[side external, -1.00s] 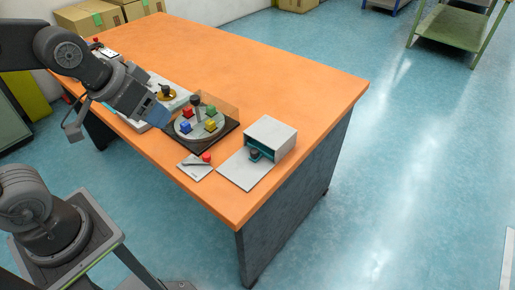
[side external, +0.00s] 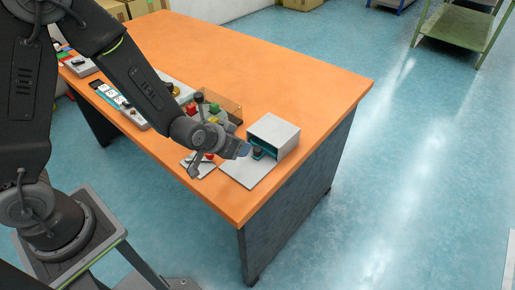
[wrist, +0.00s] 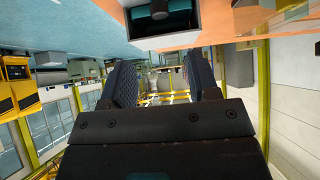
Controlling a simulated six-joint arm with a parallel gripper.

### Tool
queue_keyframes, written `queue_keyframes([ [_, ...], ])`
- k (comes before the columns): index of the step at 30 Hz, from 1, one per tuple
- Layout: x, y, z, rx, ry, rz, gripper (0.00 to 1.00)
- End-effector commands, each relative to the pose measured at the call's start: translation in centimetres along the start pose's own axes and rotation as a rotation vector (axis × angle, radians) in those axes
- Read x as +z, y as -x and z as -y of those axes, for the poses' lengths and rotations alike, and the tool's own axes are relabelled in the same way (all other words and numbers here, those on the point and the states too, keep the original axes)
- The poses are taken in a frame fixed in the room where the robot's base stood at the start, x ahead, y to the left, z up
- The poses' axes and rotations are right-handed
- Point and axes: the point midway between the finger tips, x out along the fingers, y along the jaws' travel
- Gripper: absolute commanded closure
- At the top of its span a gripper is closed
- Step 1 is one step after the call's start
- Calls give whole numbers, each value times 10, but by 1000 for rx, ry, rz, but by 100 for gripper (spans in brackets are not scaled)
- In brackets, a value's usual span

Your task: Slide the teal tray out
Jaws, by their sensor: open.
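The teal tray (side external: 265,157) sits inside a pale box-shaped housing (side external: 280,131), with only its front part showing at the opening. A dark round knob (side external: 257,152) stands on its front. In the wrist view the tray (wrist: 147,29) shows at the top edge, with the knob (wrist: 159,10) partly cut off. My gripper (side external: 244,151) is just left of the knob in the side view, close to the housing's opening. In the wrist view its two fingers (wrist: 163,80) are apart with nothing between them. Whether a finger touches the knob cannot be told.
A pale base plate (side external: 246,174) lies before the housing, near the orange table's (side external: 270,80) front edge. A small panel with a red button (side external: 209,156) lies under my wrist. The table's back right is clear.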

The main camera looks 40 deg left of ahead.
Motion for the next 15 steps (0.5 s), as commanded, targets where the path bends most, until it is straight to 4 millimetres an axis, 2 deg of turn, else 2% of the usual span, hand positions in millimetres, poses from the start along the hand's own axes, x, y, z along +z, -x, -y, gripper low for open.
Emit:
queue_keyframes([
  [15, 1, -93, 0, 0, 1, 3, 45],
])
